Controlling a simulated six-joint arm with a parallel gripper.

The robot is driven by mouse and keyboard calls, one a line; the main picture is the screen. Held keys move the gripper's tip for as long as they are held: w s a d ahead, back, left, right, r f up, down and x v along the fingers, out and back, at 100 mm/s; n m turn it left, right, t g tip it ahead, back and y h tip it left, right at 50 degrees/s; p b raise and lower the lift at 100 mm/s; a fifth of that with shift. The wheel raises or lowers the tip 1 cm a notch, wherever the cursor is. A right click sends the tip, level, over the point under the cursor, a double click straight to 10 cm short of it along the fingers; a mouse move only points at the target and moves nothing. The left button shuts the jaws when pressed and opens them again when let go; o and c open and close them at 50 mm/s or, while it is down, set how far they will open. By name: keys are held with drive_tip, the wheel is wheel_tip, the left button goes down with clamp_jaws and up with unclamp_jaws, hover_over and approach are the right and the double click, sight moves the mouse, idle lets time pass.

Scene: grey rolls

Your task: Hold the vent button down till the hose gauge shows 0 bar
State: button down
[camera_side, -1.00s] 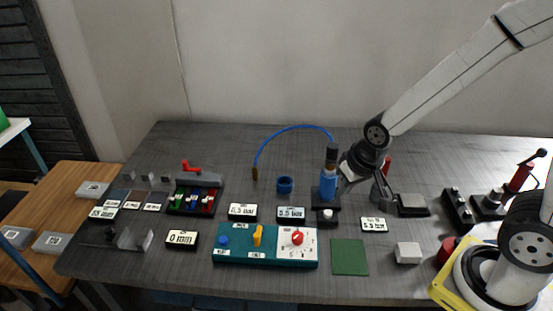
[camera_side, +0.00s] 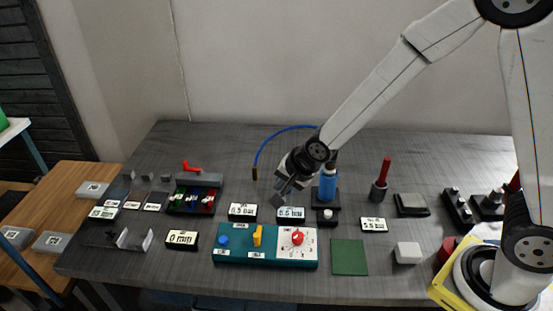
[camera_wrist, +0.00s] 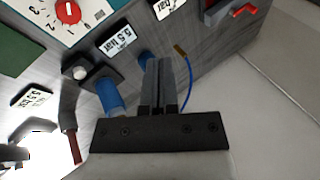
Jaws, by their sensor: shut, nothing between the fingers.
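A white round button (camera_side: 327,214) on a black block stands in front of the blue cylinder (camera_side: 328,186); the button also shows in the wrist view (camera_wrist: 80,72). No label shows which button is the vent. A middle display (camera_side: 290,213) appears to read 5.5 bar, as it does in the wrist view (camera_wrist: 118,40). Another bar display (camera_side: 242,211) stands to its left, its first digit unclear. I cannot tell which is the hose gauge. The blue hose (camera_side: 272,138) arches behind. My gripper (camera_side: 281,202) is shut and empty, above the table left of the cylinder, apart from the button; its fingers show in the wrist view (camera_wrist: 160,65).
A teal panel (camera_side: 235,259) with a blue knob, yellow lever and red dial lies in front. A third bar display (camera_side: 373,224), a green square (camera_side: 349,257) and a white block (camera_side: 407,253) lie right.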

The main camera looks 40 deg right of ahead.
sight(226, 239)
drive_tip(key=w+a+f+m+t+y, duration=0.1)
drive_tip(key=w+a+f+m, duration=0.1)
drive_tip(key=a+m, duration=0.3)
drive_tip(key=w+a+f+m+t+y, duration=0.1)
drive_tip(key=w+a+f+m, duration=0.1)
drive_tip(key=w+a+m, duration=0.2)
drive_tip(key=shift+w+a+m+y, duration=0.4)
drive_tip(key=shift+w+a, duration=0.05)
drive_tip(key=shift+a, duration=1.2)
drive_tip(key=shift+f, duration=0.1)
drive_tip(key=shift+f, duration=4.25)
